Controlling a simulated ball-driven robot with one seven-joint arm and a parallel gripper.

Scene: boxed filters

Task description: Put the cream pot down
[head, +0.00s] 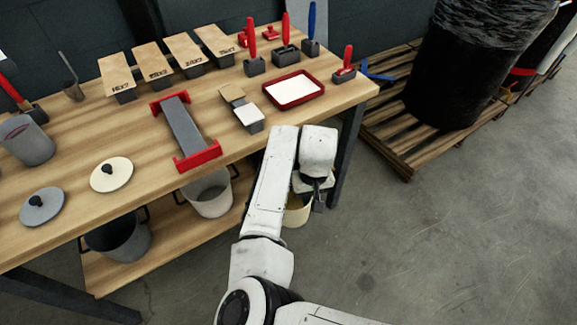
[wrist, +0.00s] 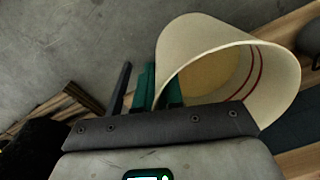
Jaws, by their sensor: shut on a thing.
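The cream pot (head: 297,215) shows in the head view just below my gripper, partly hidden behind my arm, off the right end of the workbench's lower shelf. In the wrist view the cream pot (wrist: 215,33) fills the upper right, its open mouth facing the camera, with thin red lines on its inner wall. My gripper (wrist: 158,88) is shut on the pot's wall near the rim, with green finger pads beside it. In the head view my gripper (head: 317,190) is low, near the bench's right front leg. Whether the pot's base touches anything is hidden.
The wooden workbench (head: 80,165) holds a cream lid (head: 111,175), a grey lid (head: 42,207), a red-ended holder (head: 184,124) and a red tray (head: 294,90). A pale pot (head: 210,196) and dark grey pot (head: 122,238) stand on the lower shelf. Floor is open at right.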

